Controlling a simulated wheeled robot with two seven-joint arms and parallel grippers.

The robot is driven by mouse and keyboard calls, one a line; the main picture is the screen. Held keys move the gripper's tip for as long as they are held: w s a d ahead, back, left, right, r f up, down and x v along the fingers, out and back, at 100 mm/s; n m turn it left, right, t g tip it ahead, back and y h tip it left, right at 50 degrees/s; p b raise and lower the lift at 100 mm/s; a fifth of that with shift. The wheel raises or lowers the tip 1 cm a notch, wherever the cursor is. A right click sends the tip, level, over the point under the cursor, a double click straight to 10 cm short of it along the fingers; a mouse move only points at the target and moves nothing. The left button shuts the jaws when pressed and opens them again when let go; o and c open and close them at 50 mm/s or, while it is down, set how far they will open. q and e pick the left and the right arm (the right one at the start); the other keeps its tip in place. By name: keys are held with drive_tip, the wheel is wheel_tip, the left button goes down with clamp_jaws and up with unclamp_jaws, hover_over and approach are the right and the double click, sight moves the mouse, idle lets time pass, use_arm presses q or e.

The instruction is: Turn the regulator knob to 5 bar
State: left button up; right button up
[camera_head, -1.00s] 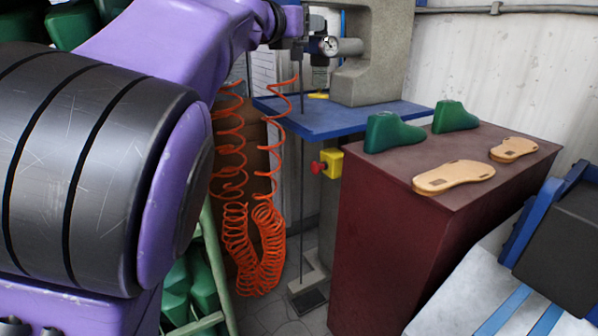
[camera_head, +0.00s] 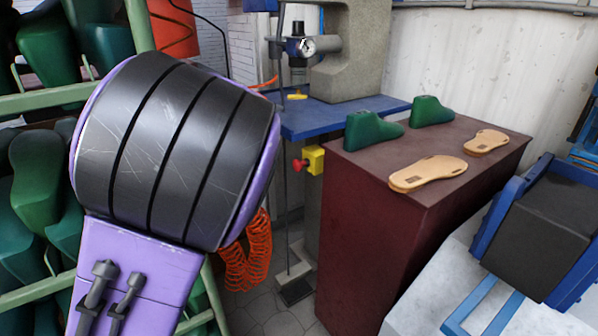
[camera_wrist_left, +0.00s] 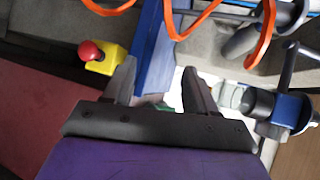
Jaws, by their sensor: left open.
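The gauge reading is too small to tell. In the left wrist view, a blue-bodied fitting (camera_wrist_left: 288,111), apparently the regulator, is at the right edge, beside the right finger and apart from it. My left gripper (camera_wrist_left: 160,88) is open with nothing between its fingers. In the head view my purple and black left arm fills the left side, and its gripper does not show. My right gripper is not in view.
A red-and-yellow stop button (camera_head: 311,161) sits below the blue press table (camera_head: 335,118). A maroon cabinet (camera_head: 360,225) carries green lasts and tan soles. Green racks stand left.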

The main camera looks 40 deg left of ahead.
use_arm(q)
drive_tip(key=s+d+f+n+g+h+p, duration=0.1)
drive_tip(key=f+n, duration=0.5)
drive_tip(key=f, duration=0.8)
drive_tip(key=shift+s+d+f+n+g+p, duration=0.3)
drive_tip(key=shift+s+d+f+g+p, duration=0.15)
drive_tip(key=shift+d+g+p, duration=0.55)
drive_tip(key=shift+d, duration=0.2)
